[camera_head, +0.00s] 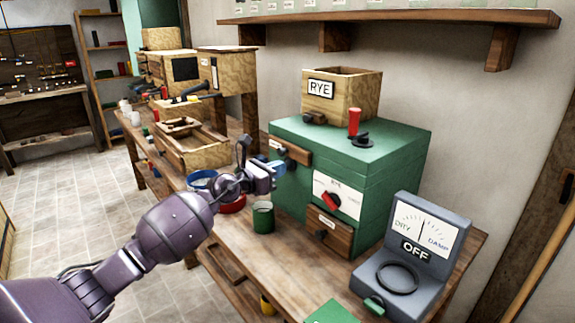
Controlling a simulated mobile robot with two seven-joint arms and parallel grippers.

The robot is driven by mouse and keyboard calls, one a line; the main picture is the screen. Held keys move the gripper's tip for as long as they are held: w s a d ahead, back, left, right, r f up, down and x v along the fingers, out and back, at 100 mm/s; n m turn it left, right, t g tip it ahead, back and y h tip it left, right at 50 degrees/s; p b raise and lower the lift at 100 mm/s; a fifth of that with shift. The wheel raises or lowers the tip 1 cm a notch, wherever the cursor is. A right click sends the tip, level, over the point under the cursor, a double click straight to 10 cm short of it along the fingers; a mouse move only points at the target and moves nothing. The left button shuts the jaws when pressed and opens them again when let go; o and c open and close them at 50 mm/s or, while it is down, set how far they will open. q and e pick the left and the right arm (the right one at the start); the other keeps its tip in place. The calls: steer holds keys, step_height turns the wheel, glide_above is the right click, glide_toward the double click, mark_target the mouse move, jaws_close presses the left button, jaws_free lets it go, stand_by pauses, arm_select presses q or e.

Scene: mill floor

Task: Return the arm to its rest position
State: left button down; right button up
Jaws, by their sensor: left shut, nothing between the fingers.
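My left arm comes in from the lower left and reaches up over the front edge of the workbench. My left gripper (274,170) is at its end, shut and empty, in front of the green mill (408,155). It is above and just behind the green cup (263,217) in the picture; I cannot tell whether it touches the mill. My right gripper is not in view.
The mill carries a wooden hopper marked RYE (355,97) and a red knob. A grey meter reading OFF (440,240) stands at the bench's right end. Blue and red bowls (232,205) lie beside my gripper. A wooden tray (205,155) is further back. Tiled floor (60,195) is clear at left.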

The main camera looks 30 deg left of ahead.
arm_select(q)
steer(key=v, duration=0.6)
steer(key=shift+p, duration=0.3)
steer(key=shift+s, duration=0.15)
steer(key=s+d+f+m+g+y, duration=0.2)
steer(key=s+d+f+m, duration=0.1)
steer(key=s+f+m, duration=0.7)
steer(key=s+d+f+m+g+y, duration=0.1)
steer(key=s+d+f+m, duration=0.3)
steer(key=s+f+m, duration=0.7)
steer(key=s+d+f+m+g+y, duration=0.2)
steer(key=s+d+f+m+y, duration=0.2)
steer(key=s+f+m, duration=0.6)
steer(key=s+m, duration=0.1)
steer(key=s, duration=0.4)
steer(key=shift+s+f+g, duration=0.2)
steer(key=shift+g, duration=0.1)
